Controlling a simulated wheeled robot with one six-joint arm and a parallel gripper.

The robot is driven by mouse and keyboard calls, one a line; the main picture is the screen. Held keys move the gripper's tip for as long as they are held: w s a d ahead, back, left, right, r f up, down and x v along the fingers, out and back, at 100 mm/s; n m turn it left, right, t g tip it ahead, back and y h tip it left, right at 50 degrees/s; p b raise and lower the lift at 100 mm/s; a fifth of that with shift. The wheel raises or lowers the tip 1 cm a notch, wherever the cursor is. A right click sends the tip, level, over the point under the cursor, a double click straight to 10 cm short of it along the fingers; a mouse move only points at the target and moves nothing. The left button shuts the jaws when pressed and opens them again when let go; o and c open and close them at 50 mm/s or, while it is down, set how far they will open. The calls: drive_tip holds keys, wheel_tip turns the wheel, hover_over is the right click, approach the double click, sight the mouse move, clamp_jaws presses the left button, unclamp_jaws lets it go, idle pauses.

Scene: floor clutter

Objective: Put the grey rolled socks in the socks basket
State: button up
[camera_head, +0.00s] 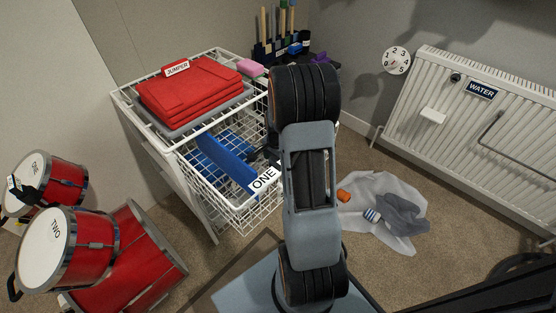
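I cannot make out grey rolled socks for certain. A crumpled grey cloth (402,214) lies on a white cloth (411,187) on the carpet, right of my arm. A small blue-and-white striped piece (372,215) lies against it. No basket shows a socks label. A white wire basket (237,217) labelled ONE is pulled out of the drawer unit and holds blue items (226,163). My arm stands upright in the middle and covers part of this basket. A dark part, perhaps my gripper (270,153), peeks out left of the arm at the basket; its fingers are hidden.
Folded red jumpers (190,91) and a pink block (250,67) lie on the drawer unit (130,97). Red drums (85,246) stand at the left. An orange item (343,195) lies by the white cloth. A radiator (490,130) lines the right wall.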

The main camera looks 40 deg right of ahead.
wheel_tip(320, 180, up, 14)
drive_tip(key=p, duration=0.5)
drive_tip(key=shift+s+a+r+n+t+p, duration=0.6)
drive_tip(key=shift+s+a+r+n+p, duration=1.9)
drive_tip(key=shift+r+p, duration=2.5)
drive_tip(key=shift+s+a+r+n+t+p, duration=0.6)
drive_tip(key=shift+s+a+r+n+p, duration=0.95)
drive_tip(key=shift+a+r+n+p, duration=3.5)
drive_tip(key=shift+s+a+r+n+t+p, duration=0.6)
drive_tip(key=shift+s+a+r+p, duration=1.7)
drive_tip(key=shift+r, duration=5)
drive_tip(key=shift+w+d, duration=0.2)
drive_tip(key=shift+w, duration=0.1)
